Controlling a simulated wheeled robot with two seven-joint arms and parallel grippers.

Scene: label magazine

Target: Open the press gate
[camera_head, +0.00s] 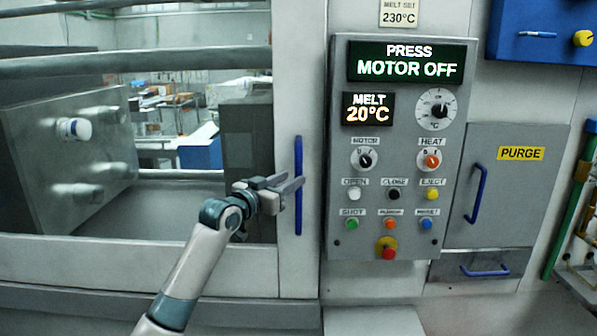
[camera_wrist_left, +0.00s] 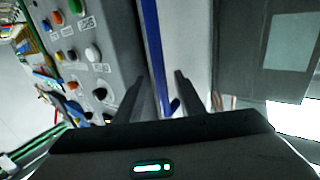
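The press gate (camera_head: 306,262) is a pale framed panel with a large window, left of the control panel. Its blue vertical bar handle (camera_head: 298,160) is on the frame's right side. My left gripper (camera_head: 295,187) is at the handle's middle to lower part, its fingers pointing right. In the left wrist view the fingers (camera_wrist_left: 160,92) are apart, and the blue handle (camera_wrist_left: 152,45) runs between them with gaps on both sides. Whether a finger touches the handle cannot be told. My right gripper is in neither view.
The control panel (camera_head: 347,228) has knobs, several buttons and displays reading "MOTOR OFF" and "20°C". A grey purge door (camera_head: 515,200) with a blue handle (camera_head: 476,193) is further right. A blue box (camera_head: 550,20) hangs at top right. Metal bars (camera_head: 150,62) cross behind the window.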

